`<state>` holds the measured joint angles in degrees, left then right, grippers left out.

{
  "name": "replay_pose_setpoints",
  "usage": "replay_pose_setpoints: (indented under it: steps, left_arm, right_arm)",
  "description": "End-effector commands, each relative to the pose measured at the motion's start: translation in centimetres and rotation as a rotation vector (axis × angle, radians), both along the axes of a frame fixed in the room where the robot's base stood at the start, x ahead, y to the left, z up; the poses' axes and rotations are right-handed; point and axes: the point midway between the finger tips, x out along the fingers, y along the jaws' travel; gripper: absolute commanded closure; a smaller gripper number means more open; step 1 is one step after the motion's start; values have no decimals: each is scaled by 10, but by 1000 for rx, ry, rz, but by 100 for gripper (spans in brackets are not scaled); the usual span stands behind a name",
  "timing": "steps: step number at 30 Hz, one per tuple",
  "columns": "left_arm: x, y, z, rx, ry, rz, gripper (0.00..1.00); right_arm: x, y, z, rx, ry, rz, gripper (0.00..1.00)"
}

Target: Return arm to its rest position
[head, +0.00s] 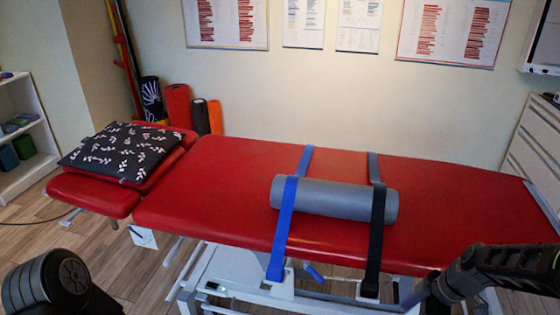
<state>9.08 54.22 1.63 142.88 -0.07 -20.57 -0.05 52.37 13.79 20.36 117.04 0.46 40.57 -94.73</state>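My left arm (50,284) shows at the lower left as a dark rounded link; its gripper is out of the picture. My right arm (500,262) comes in at the lower right, in front of the near right edge of the red treatment table (230,190). No fingertips of the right gripper can be made out. Neither arm is seen holding anything. A grey bolster (335,198) lies on the table, with a blue strap (283,228) and a black strap (377,230) running over it and down the near side.
A dark patterned pillow (118,150) lies on the headrest (95,193). Foam rollers (178,104) stand by the back wall. A white shelf (30,165) is at the left, a drawer cabinet (535,145) at the right. Wooden floor (120,265) is clear at the lower left.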

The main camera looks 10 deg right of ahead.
Motion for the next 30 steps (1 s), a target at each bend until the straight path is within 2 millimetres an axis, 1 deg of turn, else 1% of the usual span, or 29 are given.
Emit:
replay_pose_setpoints:
  steps: [5, 7, 11, 14, 16, 17, 18, 20, 21, 23, 24, 26, 27, 30]
  left_arm:
    - [-1, 0, 0, 0, 2, -1, 100]
    - [-1, 0, 0, 0, 2, -1, 100]
    - [-1, 0, 1, 0, 2, 0, 100]
    - [-1, 0, 4, 0, 2, 0, 100]
    - [-1, 0, 7, 0, 2, 0, 100]
    - [-1, 0, 9, 0, 2, 0, 100]
    - [-1, 0, 12, 0, 2, 0, 100]
    - [-1, 0, 18, 0, 3, 1, 100]
    - [-1, 0, 22, 0, 3, 1, 100]
    - [-1, 0, 26, -1, 2, 1, 100]
    - [-1, 0, 29, -1, 2, 1, 100]
    - [-1, 0, 33, -1, 2, 1, 100]
    - [-1, 0, 35, -1, 2, 1, 100]
    - [-1, 0, 39, -2, 3, 1, 100]
  right_arm:
    - [11, -8, -4, -4, 0, -193, 39]
    - [15, -12, -8, 0, 1, -298, 39]
    - [20, -15, -25, 31, 16, -528, 39]
    - [24, -2, -45, 83, 41, -733, 39]
    - [24, 19, -64, 139, 75, -895, 39]
    - [23, 33, -74, 170, 97, -971, 39]
    - [20, 56, -88, 211, 133, -1070, 39]
    - [7, 101, -110, 269, 205, -1204, 39]
    - [-6, 130, -122, 295, 253, -1271, 39]
    - [-29, 169, -136, 310, 318, -1326, 39]
    - [-47, 192, -143, 306, 360, -1338, 39]
    - [-75, 220, -152, 282, 409, -1312, 39]
    - [-93, 235, -156, 258, 437, -1277, 39]
    - [-129, 261, -161, 202, 498, -1187, 39]
